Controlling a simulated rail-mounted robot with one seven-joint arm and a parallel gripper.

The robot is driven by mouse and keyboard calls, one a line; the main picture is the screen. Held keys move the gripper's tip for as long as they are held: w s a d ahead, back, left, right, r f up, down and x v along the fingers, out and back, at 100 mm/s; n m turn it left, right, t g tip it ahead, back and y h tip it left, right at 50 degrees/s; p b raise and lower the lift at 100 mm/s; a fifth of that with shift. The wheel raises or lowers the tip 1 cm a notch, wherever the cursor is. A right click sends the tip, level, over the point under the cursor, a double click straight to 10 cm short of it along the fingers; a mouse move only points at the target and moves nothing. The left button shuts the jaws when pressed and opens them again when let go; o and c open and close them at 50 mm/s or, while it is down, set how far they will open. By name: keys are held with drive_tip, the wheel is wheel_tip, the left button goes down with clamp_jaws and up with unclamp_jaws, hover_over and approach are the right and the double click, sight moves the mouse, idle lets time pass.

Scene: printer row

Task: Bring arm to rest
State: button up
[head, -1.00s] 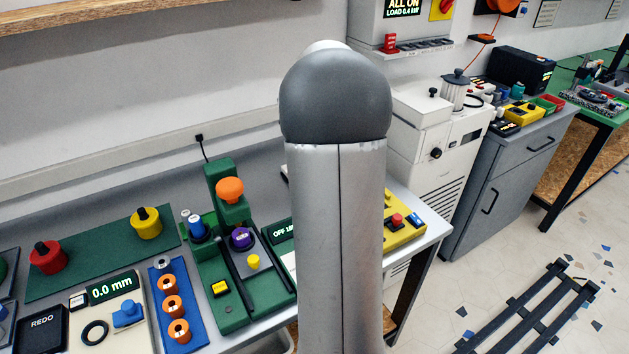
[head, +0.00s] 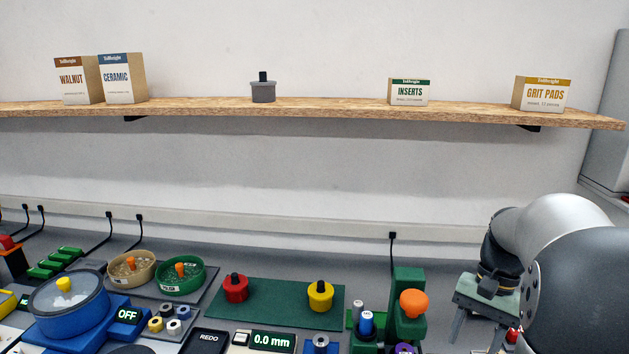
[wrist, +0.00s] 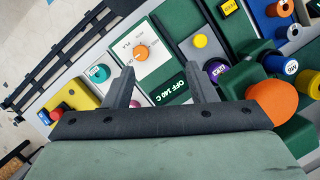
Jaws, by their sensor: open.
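My gripper (head: 484,312) shows at the lower right in the head view, at the end of my bent arm, to the right of the green press with the orange knob. In the wrist view, my gripper (wrist: 160,90) has its two dark fingers spread apart with nothing between them. The fingers hang above the bench, over a white panel with an orange dial (wrist: 141,53) and a display reading OFF 140 C (wrist: 188,86). No gap to the bench can be measured.
The green press (head: 408,280) stands left of my gripper. A yellow box with a red button (wrist: 58,113) lies at the left in the wrist view. A wooden shelf (head: 330,112) with boxes runs along the wall. Red (head: 236,290) and yellow (head: 320,296) knobbed pieces sit on a green mat.

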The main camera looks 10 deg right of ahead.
drive_tip(key=s+a+f+n+t+h, duration=0.1)
drive_tip(key=s+a+n, duration=0.3)
drive_tip(key=a, duration=0.5)
drive_tip(key=s+a+f+n+t+h, duration=0.1)
drive_tip(key=s+a+f+n, duration=0.3)
drive_tip(key=s+a, duration=0.3)
drive_tip(key=a+n, duration=0.1)
drive_tip(key=a, duration=0.2)
drive_tip(key=shift+f+t+h, duration=0.25)
drive_tip(key=shift+t+h, duration=0.05)
drive_tip(key=shift+t, duration=0.1)
